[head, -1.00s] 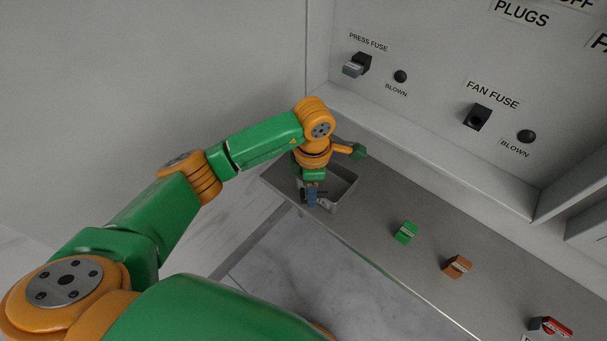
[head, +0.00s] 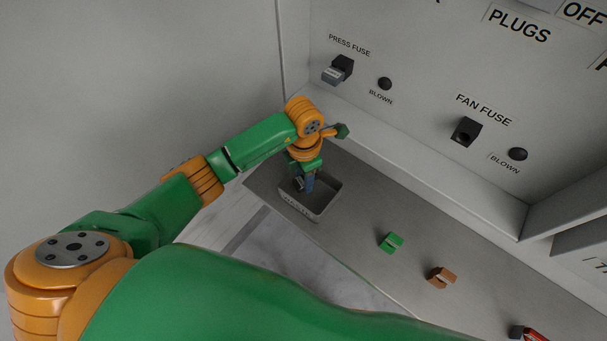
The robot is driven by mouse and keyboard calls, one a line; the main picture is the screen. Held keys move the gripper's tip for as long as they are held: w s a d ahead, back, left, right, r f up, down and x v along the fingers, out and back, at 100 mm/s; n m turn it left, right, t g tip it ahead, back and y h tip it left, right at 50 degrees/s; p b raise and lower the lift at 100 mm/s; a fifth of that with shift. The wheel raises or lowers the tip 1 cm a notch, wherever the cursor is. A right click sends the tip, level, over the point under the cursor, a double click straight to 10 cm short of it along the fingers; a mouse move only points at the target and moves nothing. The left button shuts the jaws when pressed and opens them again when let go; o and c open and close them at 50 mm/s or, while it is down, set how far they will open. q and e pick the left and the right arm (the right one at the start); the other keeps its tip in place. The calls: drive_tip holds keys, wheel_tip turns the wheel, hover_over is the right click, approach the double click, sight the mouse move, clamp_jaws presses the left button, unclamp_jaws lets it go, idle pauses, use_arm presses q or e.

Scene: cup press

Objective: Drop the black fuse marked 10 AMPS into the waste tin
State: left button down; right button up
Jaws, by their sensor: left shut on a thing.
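The waste tin (head: 316,214) is a grey open box at the far left end of the counter, with faint lettering on its front wall. My left gripper (head: 304,186) points down over the tin's opening, with its fingertips at or inside the opening. It is shut on a small dark piece, which appears to be the black fuse (head: 298,184). The fuse is mostly hidden and its marking cannot be read. My right gripper is not in view.
On the grey counter, a green fuse (head: 391,242), a brown fuse (head: 441,278) and a red and black piece (head: 527,333) lie right of the tin. The panel behind holds the press fuse (head: 338,70) and the fan fuse socket (head: 466,131). A wall stands close behind the tin.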

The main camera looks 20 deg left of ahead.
sight(303, 182)
use_arm(q)
drive_tip(key=shift+c, duration=1.7)
unclamp_jaws()
drive_tip(key=shift+s+r, duration=0.2)
drive_tip(key=shift+s, duration=0.05)
drive_tip(key=shift+w, duration=0.1)
wheel_tip(303, 182, up, 7)
drive_tip(key=shift+b, duration=0.6)
